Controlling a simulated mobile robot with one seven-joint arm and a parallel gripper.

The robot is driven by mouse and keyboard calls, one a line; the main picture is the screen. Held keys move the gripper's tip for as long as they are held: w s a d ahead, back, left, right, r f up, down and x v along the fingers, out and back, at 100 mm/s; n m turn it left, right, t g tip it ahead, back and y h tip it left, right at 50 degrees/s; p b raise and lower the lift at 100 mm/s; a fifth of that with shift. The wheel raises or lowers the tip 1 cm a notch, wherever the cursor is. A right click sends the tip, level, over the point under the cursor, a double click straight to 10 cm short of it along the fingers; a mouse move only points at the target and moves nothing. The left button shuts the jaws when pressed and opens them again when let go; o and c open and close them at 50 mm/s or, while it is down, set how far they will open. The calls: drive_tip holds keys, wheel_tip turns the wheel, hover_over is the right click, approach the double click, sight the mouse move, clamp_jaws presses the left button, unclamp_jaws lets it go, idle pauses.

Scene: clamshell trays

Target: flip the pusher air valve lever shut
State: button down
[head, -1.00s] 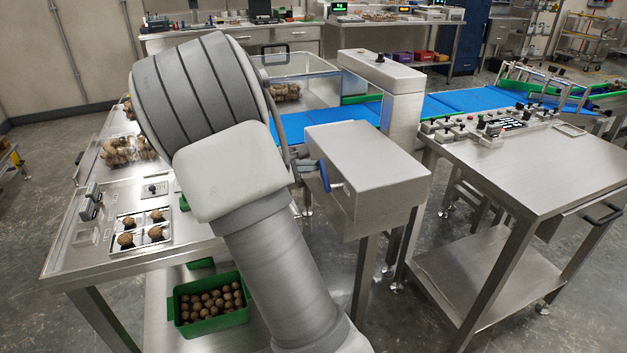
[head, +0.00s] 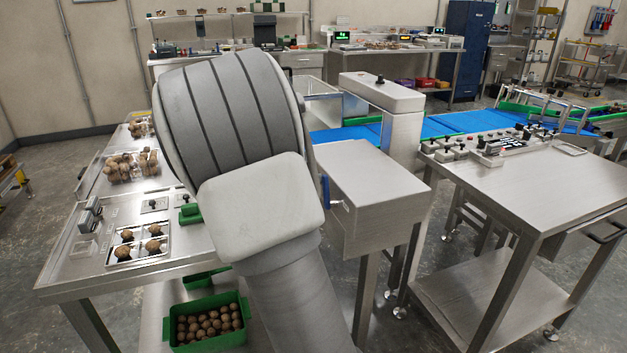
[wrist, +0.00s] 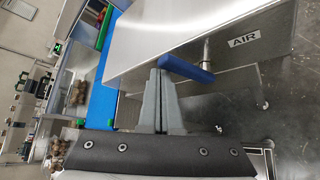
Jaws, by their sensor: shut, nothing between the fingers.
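The blue air valve lever (wrist: 187,69) shows in the wrist view. It sits at the end of a short metal stem (wrist: 207,52) on the side of a steel box, near an "AIR" label (wrist: 243,41). In the head view a sliver of the lever (head: 326,189) shows beside my arm. My gripper (wrist: 162,74) is shut and empty in the wrist view. Its fingertips are close to the lever's left end; I cannot tell whether they touch. In the head view my arm hides the gripper.
The steel box (head: 372,180) stands before the blue conveyor (head: 465,124). A bench at left holds a tray of brown round items (head: 168,245); a green crate (head: 243,312) of similar items is below. A steel control table (head: 540,190) stands at right.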

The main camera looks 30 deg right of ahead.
drive_tip(key=shift+r+p, duration=0.35)
drive_tip(key=shift+r, duration=0.3)
drive_tip(key=shift+a, duration=0.15)
